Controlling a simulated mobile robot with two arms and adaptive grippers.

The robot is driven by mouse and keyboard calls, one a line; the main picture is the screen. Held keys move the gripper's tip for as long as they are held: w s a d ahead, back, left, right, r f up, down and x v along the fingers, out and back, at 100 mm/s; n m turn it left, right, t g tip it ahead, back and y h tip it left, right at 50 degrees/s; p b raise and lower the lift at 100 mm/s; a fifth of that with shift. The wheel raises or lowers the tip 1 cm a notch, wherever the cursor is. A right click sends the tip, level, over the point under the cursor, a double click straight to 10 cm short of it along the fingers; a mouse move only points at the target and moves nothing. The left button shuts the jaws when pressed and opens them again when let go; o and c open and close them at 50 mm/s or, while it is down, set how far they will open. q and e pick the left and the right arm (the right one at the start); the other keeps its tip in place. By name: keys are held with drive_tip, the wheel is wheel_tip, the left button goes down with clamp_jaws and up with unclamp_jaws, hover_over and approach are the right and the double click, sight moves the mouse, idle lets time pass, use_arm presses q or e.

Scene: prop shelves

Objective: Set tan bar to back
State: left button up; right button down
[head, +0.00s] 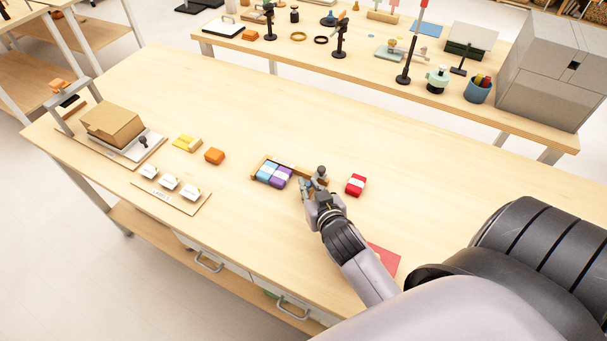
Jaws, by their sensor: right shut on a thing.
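The tan bar (301,172) lies along the back side of a small group of blue and purple blocks (273,175) near the middle of the table. My right gripper (314,183) is at the bar's right end, shut on it. The fingers hide part of that end. I cannot tell whether the bar touches the table or the blocks. My left gripper is not in view.
A red block with a white band (356,185) stands just right of my right gripper. A red sheet (384,260) lies partly under my arm. The table's back is clear.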

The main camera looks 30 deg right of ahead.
drive_tip(key=c, duration=1.6)
unclamp_jaws()
drive_tip(key=shift+s+d, duration=0.15)
drive_tip(key=shift+s, duration=0.1)
drive_tip(key=shift+w, duration=0.1)
drive_tip(key=shift+r, duration=0.25)
wheel_tip(320, 180, up, 10)
drive_tip(key=shift+f, duration=0.25)
drive_tip(key=shift+f, duration=0.15)
